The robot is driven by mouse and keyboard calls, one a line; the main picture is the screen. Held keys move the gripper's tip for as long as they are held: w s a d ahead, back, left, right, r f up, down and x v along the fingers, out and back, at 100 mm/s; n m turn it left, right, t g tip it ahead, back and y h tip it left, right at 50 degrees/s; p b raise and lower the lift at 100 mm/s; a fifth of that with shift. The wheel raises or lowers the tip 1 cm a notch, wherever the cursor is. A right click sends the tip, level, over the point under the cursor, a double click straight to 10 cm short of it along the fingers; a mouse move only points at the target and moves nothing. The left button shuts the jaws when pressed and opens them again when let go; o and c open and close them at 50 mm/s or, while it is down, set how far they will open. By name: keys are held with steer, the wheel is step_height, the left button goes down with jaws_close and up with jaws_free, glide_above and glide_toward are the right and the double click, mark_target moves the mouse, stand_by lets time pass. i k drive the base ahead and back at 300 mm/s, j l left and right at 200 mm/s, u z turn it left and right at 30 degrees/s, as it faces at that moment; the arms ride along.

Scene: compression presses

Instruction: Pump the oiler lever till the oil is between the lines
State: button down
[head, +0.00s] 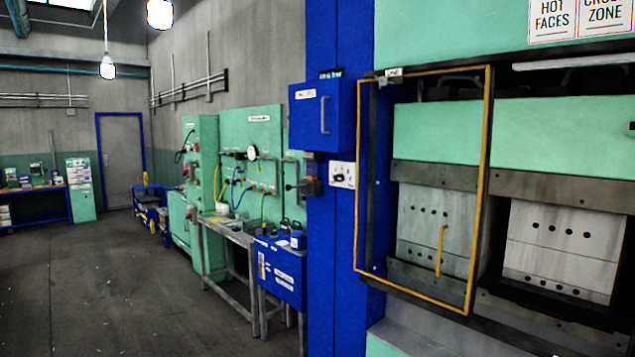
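A small dark fitting (309,180) is fixed to the left side of the blue column, below the blue wall box. A short black lever-like part sticks out from it to the left. It may be the oiler, but it is too small to be sure. No oil level or marking lines can be made out on it. My gripper is not in view.
The press at right has a yellow-framed guard (481,190) and pale platens. A blue box (325,115) and a white socket plate (342,175) are on the column. A blue cabinet (281,270) and metal bench (228,231) stand left of it. The floor (110,280) at left is clear.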

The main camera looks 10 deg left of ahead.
mark_target(288, 188)
steer(key=i+j, duration=0.25)
steer(key=i+j+z, duration=0.15)
steer(key=j, duration=0.3)
steer(key=i+j, duration=0.3)
steer(key=i+j+z, duration=0.15)
steer(key=j, duration=0.25)
steer(key=i+j, duration=0.25)
steer(key=j, duration=0.15)
steer(key=i+j+z, duration=0.15)
steer(key=j, duration=0.25)
steer(key=i+j, duration=0.2)
steer(key=j, duration=0.2)
steer(key=i+j, duration=0.25)
steer(key=j, duration=0.2)
steer(key=i+j, duration=0.2)
steer(key=j, duration=0.2)
